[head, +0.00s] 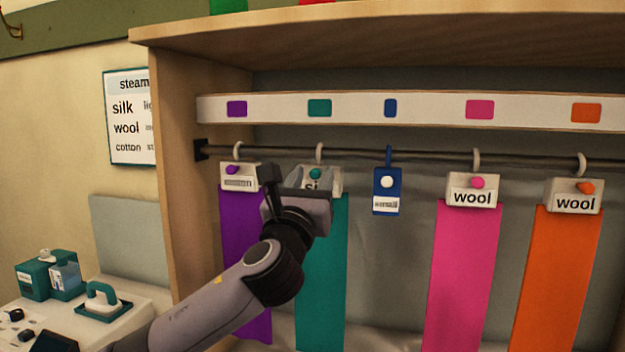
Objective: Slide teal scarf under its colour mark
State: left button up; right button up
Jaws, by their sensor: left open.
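The teal scarf (322,285) hangs from the rail (430,157) by a white clip block with a teal knob and a pale hook. Its label is partly hidden by my gripper. The teal colour mark (319,107) is on the white strip (435,110) above, and the scarf's hook hangs about directly below it. My left gripper (294,183) is open in front of the clip block, overlapping its lower left part. I cannot tell whether it touches the block. My right gripper is out of view.
A purple scarf (232,225) hangs close on the left, partly behind my left arm. A small blue tag (387,192) hangs to the right, then a pink scarf (464,275) and an orange scarf (556,280). The wooden side panel (180,200) bounds the booth on the left.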

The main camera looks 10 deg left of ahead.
pick_arm(q)
jog(key=b+v, duration=0.1)
jog(key=v, duration=0.5)
jog(key=shift+s, duration=0.25)
jog(key=shift+f, duration=0.1)
jog(key=s+a+f+n+g, duration=0.1)
jog(key=s+f+n+g, duration=0.2)
jog(key=f+n, duration=0.5)
jog(key=s+a+f+n+g+y, duration=0.1)
jog(key=s+a+f+n+g, duration=0.2)
jog(key=f, duration=0.8)
jog(key=s+f+n+g, duration=0.3)
jog(key=f+n+g, duration=0.1)
jog(key=f+n, duration=0.5)
jog(key=s+a+f+n+g, duration=0.35)
jog(key=s+f+n, duration=0.45)
jog(key=s, duration=0.4)
jog(key=s+a+f+n+g, duration=0.2)
jog(key=s+f+n+g, duration=0.4)
jog(key=s+f, duration=0.5)
jog(key=w+d+f+t+h, duration=0.2)
jog(key=w+d+f+t, duration=0.1)
jog(key=w+f+t, duration=0.2)
jog(key=shift+f+t, duration=1.15)
jog(key=shift+t, duration=0.1)
jog(key=shift+w, duration=0.1)
